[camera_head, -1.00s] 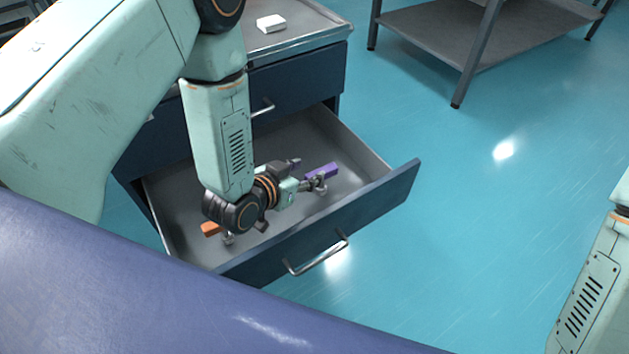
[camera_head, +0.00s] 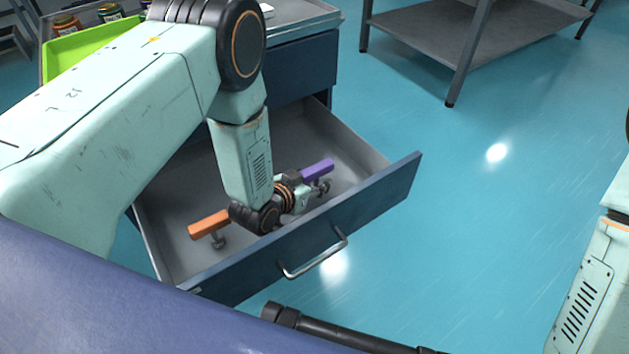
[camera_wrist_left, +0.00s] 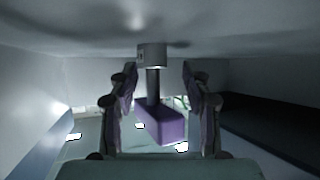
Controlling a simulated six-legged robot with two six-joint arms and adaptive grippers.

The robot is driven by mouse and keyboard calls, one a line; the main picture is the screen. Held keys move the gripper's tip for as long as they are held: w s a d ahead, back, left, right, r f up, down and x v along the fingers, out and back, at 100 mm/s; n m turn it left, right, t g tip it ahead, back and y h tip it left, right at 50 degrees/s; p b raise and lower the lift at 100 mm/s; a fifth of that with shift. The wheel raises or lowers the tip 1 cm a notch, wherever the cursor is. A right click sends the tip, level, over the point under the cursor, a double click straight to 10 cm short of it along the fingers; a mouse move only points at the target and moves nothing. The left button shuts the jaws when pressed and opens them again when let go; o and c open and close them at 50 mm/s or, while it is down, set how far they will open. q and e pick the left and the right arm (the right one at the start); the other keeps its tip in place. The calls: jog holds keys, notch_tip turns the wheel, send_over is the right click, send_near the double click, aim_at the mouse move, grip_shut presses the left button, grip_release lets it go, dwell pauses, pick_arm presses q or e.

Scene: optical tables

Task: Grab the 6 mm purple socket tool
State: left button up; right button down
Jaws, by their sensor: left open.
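The purple socket tool (camera_head: 318,169) lies in the right part of the open drawer, partly hidden by my left gripper. In the left wrist view its purple handle (camera_wrist_left: 163,126), dark shaft and grey socket end show between my fingers. My left gripper (camera_head: 324,187) is low inside the drawer at the tool, its fingers hard to make out in the head view. In the left wrist view the left gripper (camera_wrist_left: 161,72) is open, one finger on each side of the shaft, with visible gaps. My right gripper is out of view; only part of the right arm shows.
An orange-handled tool (camera_head: 208,224) lies in the drawer to the left of my left wrist. The drawer (camera_head: 372,201) has walls and a front panel close around the gripper.

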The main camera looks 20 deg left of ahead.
pick_arm(q)
jog(key=shift+w+d+f, duration=0.1)
jog(key=shift+w+f, duration=0.15)
jog(key=shift+w, duration=0.15)
jog(key=shift+r, duration=0.1)
jog(key=shift+c, duration=0.9)
grip_shut()
